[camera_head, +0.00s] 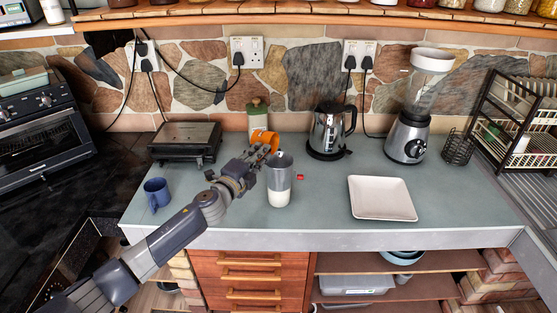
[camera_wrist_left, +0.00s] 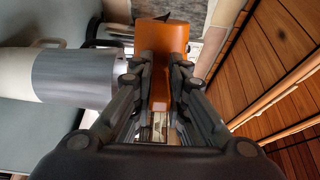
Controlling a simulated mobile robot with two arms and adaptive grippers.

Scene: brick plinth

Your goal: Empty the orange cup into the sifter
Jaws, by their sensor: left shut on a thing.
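The orange cup (camera_head: 264,137) is in my left gripper (camera_head: 266,152), above the counter and behind the grey-and-white cylinder. It looks tilted; its contents cannot be seen. In the left wrist view, the orange cup (camera_wrist_left: 162,36) sits between the two dark fingers of my left gripper (camera_wrist_left: 161,66), which are shut on it. The grey-and-white cylinder (camera_head: 279,183), which looks like the sifter, stands upright on the counter just right of my left gripper. In the left wrist view the sifter (camera_wrist_left: 72,76) appears sideways at left, close to the fingers. My right gripper is not in view.
A blue mug (camera_head: 156,193) stands at the counter's left, with a grill (camera_head: 187,139) behind it. A green-and-white jar (camera_head: 258,113), a kettle (camera_head: 331,130) and a blender (camera_head: 409,138) stand at the back. A square white plate (camera_head: 381,199) lies at right.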

